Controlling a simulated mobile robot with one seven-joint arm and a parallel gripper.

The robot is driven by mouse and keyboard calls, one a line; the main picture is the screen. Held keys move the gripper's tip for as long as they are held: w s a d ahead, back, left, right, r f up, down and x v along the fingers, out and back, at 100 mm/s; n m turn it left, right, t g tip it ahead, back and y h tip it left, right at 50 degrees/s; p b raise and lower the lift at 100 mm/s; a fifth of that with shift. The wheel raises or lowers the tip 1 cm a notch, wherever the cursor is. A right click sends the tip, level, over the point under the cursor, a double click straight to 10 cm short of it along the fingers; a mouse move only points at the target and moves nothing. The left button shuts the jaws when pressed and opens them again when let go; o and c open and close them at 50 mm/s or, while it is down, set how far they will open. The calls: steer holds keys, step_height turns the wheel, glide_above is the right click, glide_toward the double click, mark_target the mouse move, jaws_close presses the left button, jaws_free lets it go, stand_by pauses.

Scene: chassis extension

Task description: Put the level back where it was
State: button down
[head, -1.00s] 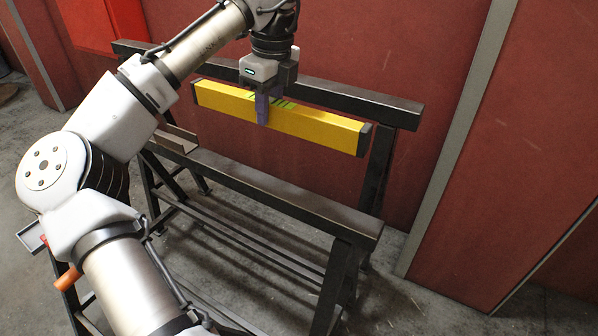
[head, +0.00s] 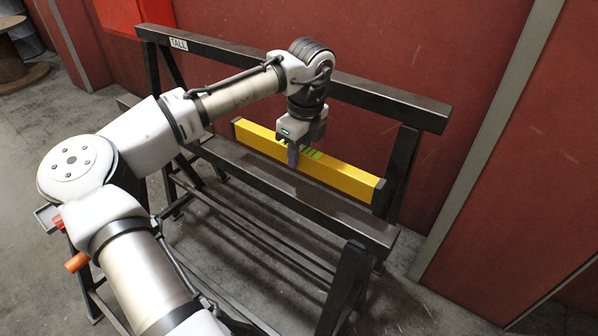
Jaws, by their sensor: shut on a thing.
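The level (head: 344,177) is a long yellow bar with dark end caps and green marks near its middle. My gripper (head: 293,155) is shut on it near the middle from above. The level runs along the near dark beam (head: 235,165), low over or at its far side. I cannot tell whether it touches that beam. The far, higher beam (head: 390,97) carries a label reading "TALL" (head: 179,43) at its left end, and its top is bare where I see it.
A red wall (head: 440,60) stands close behind the trestles, with a grey vertical strip (head: 485,150) at the right. A wooden spool (head: 15,65) is on the floor at the far left. Open concrete floor (head: 30,150) lies at the left.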

mark_target(303, 149)
steer(key=shift+f, duration=2.95)
steer(key=c, duration=1.1)
jaws_free()
steer(key=shift+f, duration=0.1)
steer(key=r, duration=0.8)
steer(key=d+r, duration=0.1)
steer(key=r, duration=0.3)
steer(key=shift+s+r, duration=0.1)
steer(key=shift+s, duration=0.3)
steer(key=shift+d, duration=0.15)
